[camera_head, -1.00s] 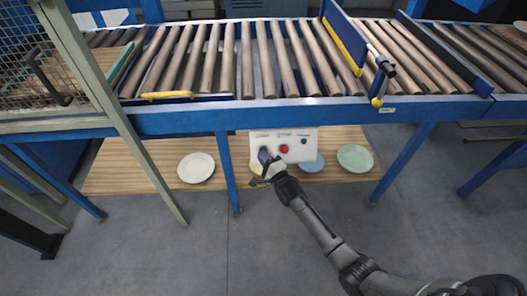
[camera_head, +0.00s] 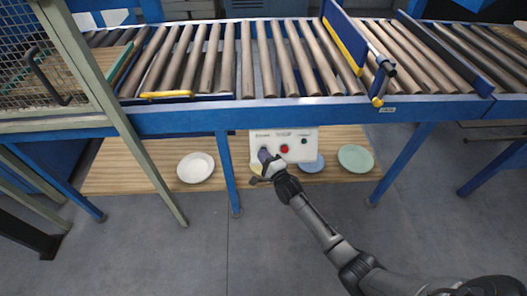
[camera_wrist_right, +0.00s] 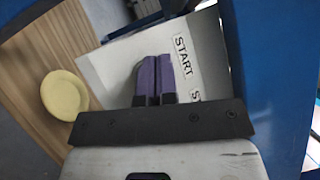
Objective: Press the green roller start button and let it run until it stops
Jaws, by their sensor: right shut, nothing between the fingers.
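The white control box (camera_head: 296,136) hangs under the front blue rail of the roller conveyor. It carries a red button (camera_head: 284,148) in its middle and a small dark greenish button (camera_head: 304,141) to the right. My right gripper (camera_head: 264,155) is at the left part of the box, fingers shut and empty, covering what lies behind the tips. In the right wrist view, the purple fingers (camera_wrist_right: 153,78) overlap the white box face (camera_wrist_right: 110,65), beside a START label (camera_wrist_right: 185,60). No button is visible there, and contact cannot be told. My left gripper is not in view.
The blue conveyor rail (camera_head: 200,121) runs above the box. Conveyor legs (camera_head: 228,175) stand left and right of it. A wooden shelf (camera_head: 130,172) below holds a white plate (camera_head: 195,167), a green plate (camera_head: 355,158) and a blue plate (camera_head: 313,164). A mesh guard (camera_head: 45,70) stands left.

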